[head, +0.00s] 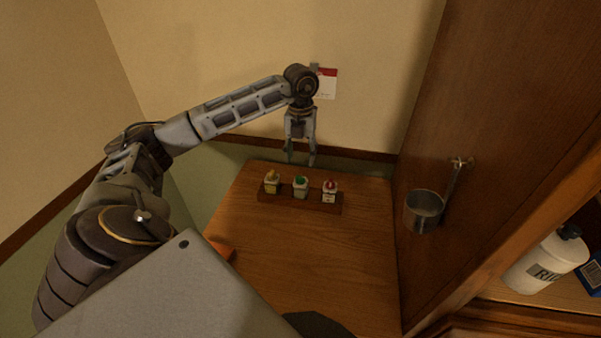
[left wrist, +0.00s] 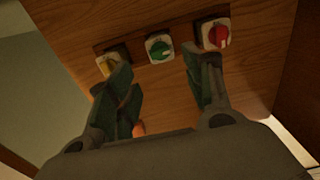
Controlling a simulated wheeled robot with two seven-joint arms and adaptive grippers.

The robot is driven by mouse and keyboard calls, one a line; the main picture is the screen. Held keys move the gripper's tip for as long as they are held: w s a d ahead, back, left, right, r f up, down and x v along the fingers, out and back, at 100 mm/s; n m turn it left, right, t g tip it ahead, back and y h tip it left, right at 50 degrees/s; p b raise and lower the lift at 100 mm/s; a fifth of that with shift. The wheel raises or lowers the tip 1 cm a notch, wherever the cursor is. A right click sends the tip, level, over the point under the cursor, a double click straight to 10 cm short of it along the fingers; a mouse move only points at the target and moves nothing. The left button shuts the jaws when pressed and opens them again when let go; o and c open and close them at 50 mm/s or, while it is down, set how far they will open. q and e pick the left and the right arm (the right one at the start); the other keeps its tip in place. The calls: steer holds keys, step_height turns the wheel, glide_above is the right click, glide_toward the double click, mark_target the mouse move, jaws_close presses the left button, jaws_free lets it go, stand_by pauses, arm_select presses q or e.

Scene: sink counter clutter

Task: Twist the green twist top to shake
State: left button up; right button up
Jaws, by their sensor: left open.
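The green twist top (head: 301,181) sits on the middle one of three small white containers in a wooden rack (head: 316,203) on the table. A yellow-topped container (head: 271,182) is to its left and a red-topped one (head: 330,187) to its right. My left gripper (head: 301,163) points down with its fingers apart, just above and behind the green top. In the left wrist view the green top (left wrist: 160,50) shows beyond and between the two open fingers (left wrist: 163,88), which hold nothing. The left finger partly covers the yellow top (left wrist: 107,65). My right gripper is not in view.
The wooden table (head: 300,255) is mostly bare in front of the rack. A metal ladle-like cup (head: 424,210) hangs on the wooden panel at right. A white bottle (head: 545,262) stands on a shelf further right. An orange object (head: 221,249) lies at the table's left edge.

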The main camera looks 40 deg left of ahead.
mark_target(300, 177)
arm_select(q)
steer(key=shift+f+p, duration=0.65)
steer(key=shift+f, duration=3.35)
steer(key=c, duration=1)
